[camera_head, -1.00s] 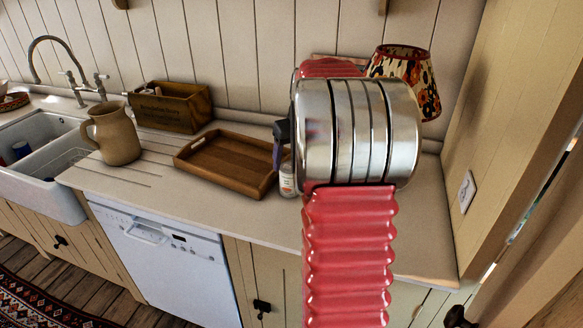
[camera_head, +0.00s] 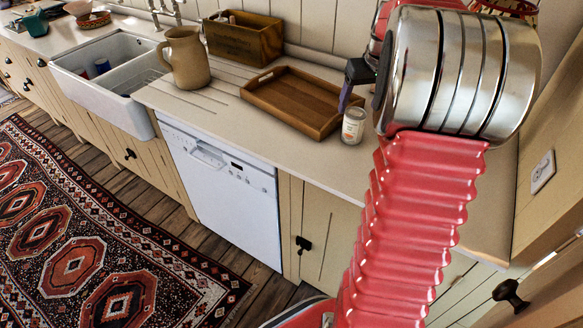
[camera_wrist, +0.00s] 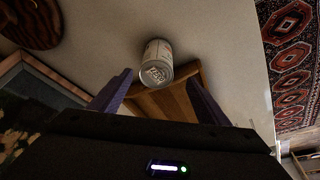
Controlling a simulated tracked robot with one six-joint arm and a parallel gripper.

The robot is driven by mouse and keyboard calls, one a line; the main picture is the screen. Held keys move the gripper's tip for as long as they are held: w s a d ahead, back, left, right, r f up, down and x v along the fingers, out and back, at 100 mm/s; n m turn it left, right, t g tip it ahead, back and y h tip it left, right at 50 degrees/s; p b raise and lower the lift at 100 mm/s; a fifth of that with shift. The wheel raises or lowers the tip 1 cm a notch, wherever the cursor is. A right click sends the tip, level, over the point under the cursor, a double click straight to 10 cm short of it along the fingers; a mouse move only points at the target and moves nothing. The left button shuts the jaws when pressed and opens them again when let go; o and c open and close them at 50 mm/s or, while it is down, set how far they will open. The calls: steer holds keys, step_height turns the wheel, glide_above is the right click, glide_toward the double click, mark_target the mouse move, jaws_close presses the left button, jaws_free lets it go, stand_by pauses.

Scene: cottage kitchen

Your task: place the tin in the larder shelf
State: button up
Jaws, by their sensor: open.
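The tin (camera_head: 353,126) is a small pale can with a reddish label, standing upright on the worktop just right of the wooden tray. In the wrist view the tin (camera_wrist: 157,62) lies ahead of my gripper (camera_wrist: 160,78), roughly in line with the gap between its two purple fingers. The fingers are apart with nothing held. In the head view my gripper (camera_head: 352,84) shows only partly, left of my silver wrist, above and close to the tin. I cannot tell whether a finger touches the tin. I cannot make out the larder shelf in either view.
A wooden tray (camera_head: 290,101) lies left of the tin, with a jug (camera_head: 184,58) and a wooden box (camera_head: 243,38) beyond. The sink (camera_head: 112,72) is farther left. A round wooden board (camera_wrist: 32,20) shows in the wrist view. Worktop front of the tin is clear.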

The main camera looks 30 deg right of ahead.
steer(key=s+a+r+n+t, duration=0.1)
steer(key=s+a+r, duration=0.2)
steer(key=a, duration=0.9)
steer(key=s+a+r+n, duration=0.1)
steer(key=s+a+r, duration=0.15)
steer(key=a, duration=0.85)
steer(key=s+a+f+n+t+y, duration=0.1)
steer(key=s+a+f, duration=0.2)
steer(key=s+a, duration=1)
steer(key=shift+s+a+f, duration=0.35)
steer(key=shift+a, duration=0.75)
steer(key=shift+o, duration=0.3)
